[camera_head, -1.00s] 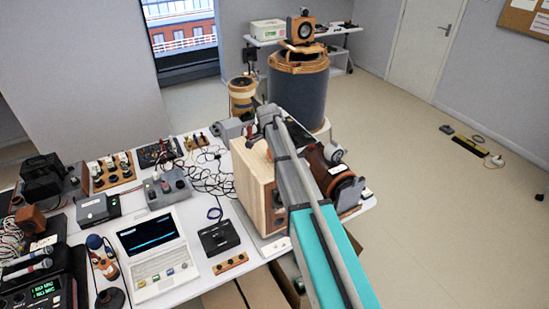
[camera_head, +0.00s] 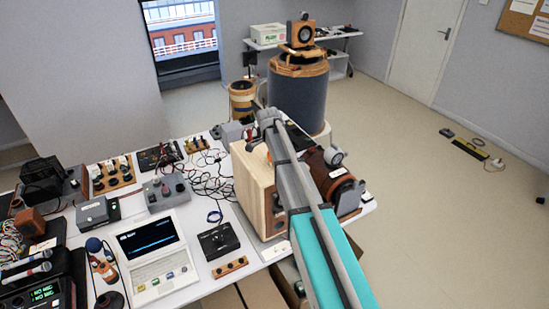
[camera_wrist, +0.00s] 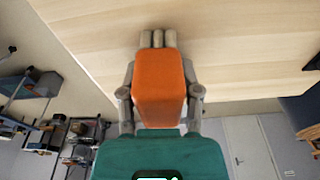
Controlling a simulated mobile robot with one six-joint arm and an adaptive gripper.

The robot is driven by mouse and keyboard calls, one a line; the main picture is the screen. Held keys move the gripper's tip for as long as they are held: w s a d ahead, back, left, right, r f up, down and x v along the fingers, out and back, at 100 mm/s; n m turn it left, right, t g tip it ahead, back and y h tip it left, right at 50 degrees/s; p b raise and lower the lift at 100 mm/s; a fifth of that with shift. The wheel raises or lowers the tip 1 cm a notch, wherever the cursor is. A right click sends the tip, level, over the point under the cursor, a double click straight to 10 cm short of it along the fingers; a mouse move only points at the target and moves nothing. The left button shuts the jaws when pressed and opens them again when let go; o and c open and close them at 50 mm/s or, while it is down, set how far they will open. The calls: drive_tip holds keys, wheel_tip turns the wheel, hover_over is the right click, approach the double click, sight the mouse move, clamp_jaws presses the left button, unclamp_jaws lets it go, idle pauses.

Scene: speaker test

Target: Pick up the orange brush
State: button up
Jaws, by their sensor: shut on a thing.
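The orange brush (camera_wrist: 160,92) is a block with rounded edges, in the middle of the wrist view between the fingers of my gripper (camera_wrist: 159,40). The fingers close in around it and their tips meet close together at its far end. The bristles cannot be made out. A pale wooden surface lies beyond the tips; whether they touch it is unclear. In the head view, a small orange patch of the brush (camera_head: 268,157) shows by the top of the wooden speaker box (camera_head: 256,198). My arm hides most of the gripper there.
A brown motor-like device (camera_head: 330,175) stands right of the speaker box. A white laptop (camera_head: 155,260), a black box (camera_head: 217,240) and tangled cables (camera_head: 205,172) lie to the left on the white table (camera_head: 195,222). The floor at right is mostly clear.

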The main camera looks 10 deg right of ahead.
clamp_jaws()
drive_tip(key=shift+r, duration=0.2)
wheel_tip(320, 180, up, 2)
drive_tip(key=p, duration=0.2)
drive_tip(key=shift+r+p, duration=0.1)
drive_tip(key=shift+p, duration=0.2)
drive_tip(key=s+r+p, duration=1)
drive_tip(key=s, duration=0.4)
drive_tip(key=shift+r, duration=0.2)
